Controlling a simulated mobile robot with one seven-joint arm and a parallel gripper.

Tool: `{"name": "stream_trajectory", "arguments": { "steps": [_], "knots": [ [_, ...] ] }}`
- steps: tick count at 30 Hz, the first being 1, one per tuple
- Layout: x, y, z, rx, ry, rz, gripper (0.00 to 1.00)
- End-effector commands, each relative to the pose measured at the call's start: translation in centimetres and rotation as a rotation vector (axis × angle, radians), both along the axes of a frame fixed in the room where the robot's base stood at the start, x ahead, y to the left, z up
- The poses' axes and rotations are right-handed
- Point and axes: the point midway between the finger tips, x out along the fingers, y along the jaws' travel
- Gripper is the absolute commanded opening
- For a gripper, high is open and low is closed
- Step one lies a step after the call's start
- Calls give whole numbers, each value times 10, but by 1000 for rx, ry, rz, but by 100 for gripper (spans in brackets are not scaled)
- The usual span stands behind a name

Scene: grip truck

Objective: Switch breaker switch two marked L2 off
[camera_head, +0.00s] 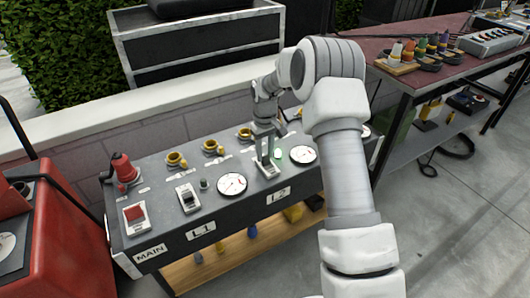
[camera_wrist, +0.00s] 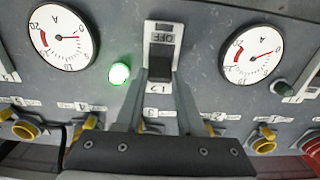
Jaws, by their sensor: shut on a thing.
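The grey breaker box (camera_head: 160,225) carries switches labelled MAIN, L1 and L2. The L2 switch (camera_wrist: 160,65) has a white frame with OFF printed upside down at its upper end in the wrist view; its dark rocker sits between my fingers. My gripper (camera_head: 265,160) is down at the L2 switch in the head view and partly covers it. In the wrist view my gripper (camera_wrist: 161,85) has its two fingertips on either side of the switch, closed on it. The green lamp (camera_wrist: 119,73) beside the switch is lit.
Round dials (camera_wrist: 61,37) and (camera_wrist: 252,52) flank the switch. The L1 switch (camera_head: 188,198) and red MAIN switch (camera_head: 135,215) are left of L2. Yellow sockets (camera_head: 213,147) line the back edge. A red machine (camera_head: 60,225) stands at left; a table (camera_head: 430,45) is at right.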

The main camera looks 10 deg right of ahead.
Motion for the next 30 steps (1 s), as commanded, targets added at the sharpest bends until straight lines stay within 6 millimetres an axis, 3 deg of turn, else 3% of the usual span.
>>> {"name": "stream_trajectory", "arguments": {
  "steps": [14,30],
  "knots": [
    [-5,-2,0,21,-66,-2,0],
    [-26,-10,-3,140,-434,-5,0]
  ]
}}
